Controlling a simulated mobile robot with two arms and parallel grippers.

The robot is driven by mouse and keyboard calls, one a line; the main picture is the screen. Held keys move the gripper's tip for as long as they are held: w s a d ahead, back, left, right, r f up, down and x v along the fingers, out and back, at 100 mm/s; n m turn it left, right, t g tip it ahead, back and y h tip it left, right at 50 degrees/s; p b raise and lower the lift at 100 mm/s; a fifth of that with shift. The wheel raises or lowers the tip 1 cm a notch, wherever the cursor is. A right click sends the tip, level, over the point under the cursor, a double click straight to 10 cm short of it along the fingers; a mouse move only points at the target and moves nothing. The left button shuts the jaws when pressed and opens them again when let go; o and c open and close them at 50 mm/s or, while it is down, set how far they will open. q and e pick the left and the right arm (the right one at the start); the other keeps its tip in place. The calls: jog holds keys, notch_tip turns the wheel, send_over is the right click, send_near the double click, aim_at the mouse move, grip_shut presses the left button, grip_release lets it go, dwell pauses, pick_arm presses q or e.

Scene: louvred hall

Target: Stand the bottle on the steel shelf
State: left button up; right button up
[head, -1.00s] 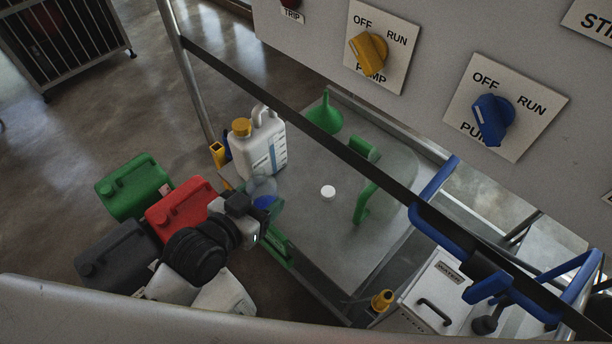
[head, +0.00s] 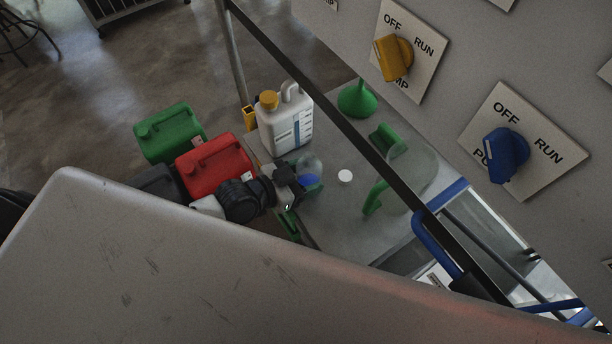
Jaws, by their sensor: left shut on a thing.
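A small clear bottle (head: 313,164) with blue liquid in it is held by my left gripper (head: 300,182), which is shut on it from the left. The bottle is over the near left part of the grey steel shelf (head: 338,215). I cannot tell whether its base touches the shelf. The gripper hides part of its side. My right gripper is not in view.
A white jug with a yellow cap (head: 285,122), a green funnel (head: 357,99), a white disc (head: 345,176) and green-handled items (head: 375,196) are on the shelf. A dark bar (head: 340,118) crosses above it. Red (head: 214,160) and green (head: 169,132) canisters stand left.

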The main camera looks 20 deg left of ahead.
pick_arm(q)
jog(key=shift+f, duration=0.2)
jog(key=shift+f, duration=0.1)
jog(key=shift+f, duration=0.15)
jog(key=o, duration=1.5)
jog(key=shift+o, duration=0.2)
jog(key=shift+r, duration=0.35)
jog(key=v, duration=1.2)
jog(key=shift+b, duration=0.4)
